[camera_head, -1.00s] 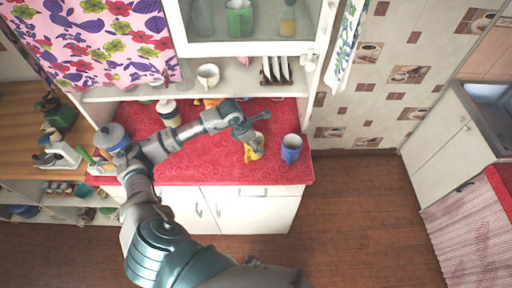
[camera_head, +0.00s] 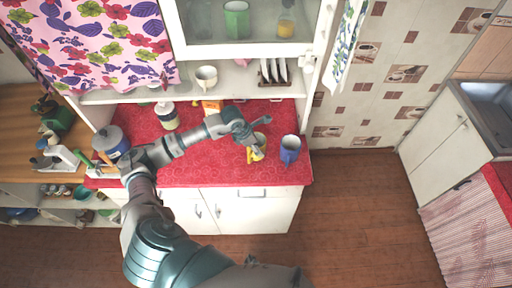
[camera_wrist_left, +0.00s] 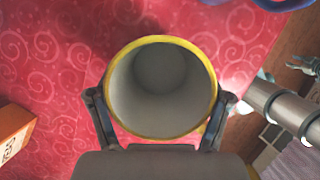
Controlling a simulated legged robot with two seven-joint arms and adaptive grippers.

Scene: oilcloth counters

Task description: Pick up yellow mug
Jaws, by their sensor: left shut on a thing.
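The yellow mug (camera_head: 259,146) is on or just above the red counter, partly covered by my left gripper (camera_head: 254,139) in the head view. In the left wrist view the mug (camera_wrist_left: 162,132) shows its yellow rim and pale, empty inside. The two fingers of my left gripper (camera_wrist_left: 160,112) lie on either side of the mug, shut on it. Whether the mug's base touches the counter cannot be told.
A blue mug (camera_head: 290,150) stands just right of the yellow mug. An orange box (camera_head: 211,106), a jar (camera_head: 167,115) and a blue-lidded pot (camera_head: 111,141) stand on the red counter (camera_head: 225,173). A shelf with a white cup (camera_head: 206,76) is above.

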